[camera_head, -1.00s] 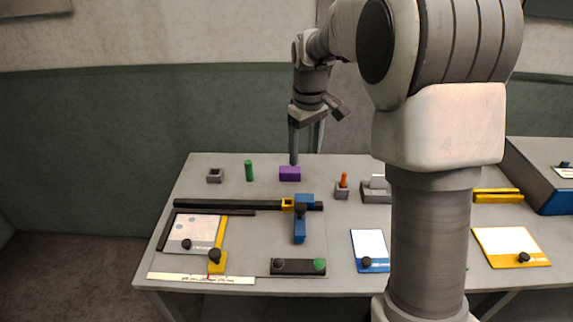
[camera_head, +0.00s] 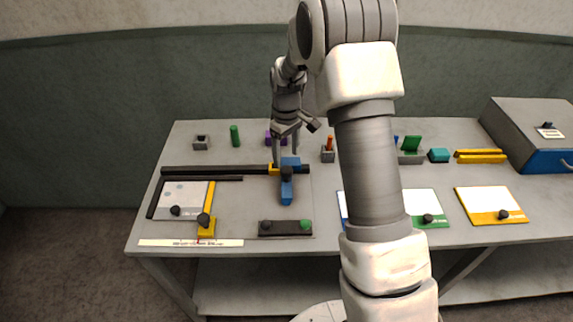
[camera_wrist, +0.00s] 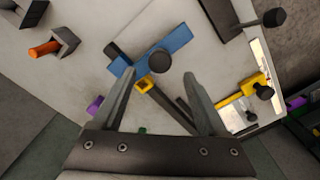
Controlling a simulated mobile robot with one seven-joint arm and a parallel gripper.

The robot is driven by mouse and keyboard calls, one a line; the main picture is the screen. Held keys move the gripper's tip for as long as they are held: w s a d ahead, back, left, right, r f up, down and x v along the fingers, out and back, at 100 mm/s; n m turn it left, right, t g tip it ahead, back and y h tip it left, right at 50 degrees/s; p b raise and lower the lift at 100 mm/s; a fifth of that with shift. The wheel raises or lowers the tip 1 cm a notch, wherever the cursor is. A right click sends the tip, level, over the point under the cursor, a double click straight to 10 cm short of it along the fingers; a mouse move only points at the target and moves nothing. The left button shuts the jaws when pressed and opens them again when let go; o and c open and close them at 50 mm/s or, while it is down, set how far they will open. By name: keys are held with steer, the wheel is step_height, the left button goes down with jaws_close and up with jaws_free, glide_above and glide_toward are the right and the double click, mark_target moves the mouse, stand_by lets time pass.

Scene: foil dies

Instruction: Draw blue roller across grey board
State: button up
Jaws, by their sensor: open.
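The blue roller (camera_head: 286,193) is a T-shaped blue piece with a black knob, at the dark rail's right end. It also shows in the wrist view (camera_wrist: 178,40), its knob just beyond and between my fingertips. The pale grey board (camera_head: 185,190) lies flat at the left, with a black knob on it and a yellow strip along its right side. My gripper (camera_head: 284,160) is open and empty, above the roller's far end. In the wrist view my gripper (camera_wrist: 160,74) points down with fingers spread. I cannot tell its height above the roller.
The dark rail (camera_head: 215,171) carries a yellow block (camera_wrist: 144,85). A yellow-based knob (camera_head: 205,224) stands at the board's near right corner. A dark block with a green button (camera_head: 305,224) lies in front. An orange peg in a holder (camera_head: 328,149) is right of my gripper.

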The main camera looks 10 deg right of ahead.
mark_target(287, 169)
step_height(287, 169, down, 5)
steer(key=shift+f, duration=0.1)
stand_by(0.3)
jaws_close()
stand_by(1.3)
